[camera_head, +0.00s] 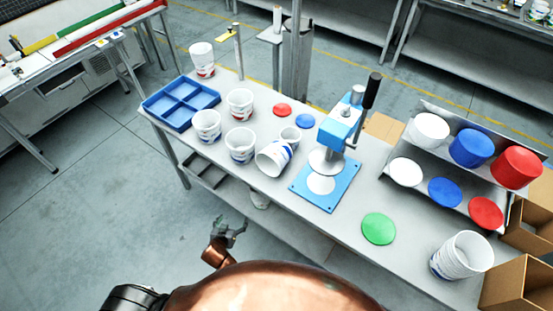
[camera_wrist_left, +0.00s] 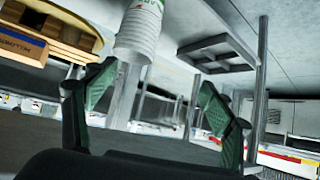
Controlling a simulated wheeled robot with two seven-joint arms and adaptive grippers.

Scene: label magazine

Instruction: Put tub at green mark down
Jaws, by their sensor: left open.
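A flat green disc (camera_head: 378,229) lies bare on the table, right of the blue press plate. Several white tubs with printed sides stand near the blue tray, one of them (camera_head: 240,145) near the front edge. Another tub (camera_head: 272,159) lies tilted on its side beside the press. A nested stack of white tubs (camera_head: 462,255) stands at the right end. My left gripper (camera_head: 229,230) is open and empty, low in front of the table's front edge, apart from every tub. In the left wrist view its two green fingers (camera_wrist_left: 158,100) are spread. My right gripper is not in view.
A blue and silver press (camera_head: 340,130) stands mid-table on its blue plate (camera_head: 325,190). A blue divided tray (camera_head: 180,103) sits at the left. A rack with coloured discs (camera_head: 445,192) and cardboard boxes (camera_head: 518,285) crowd the right. White nested tubs (camera_wrist_left: 140,32) show in the wrist view.

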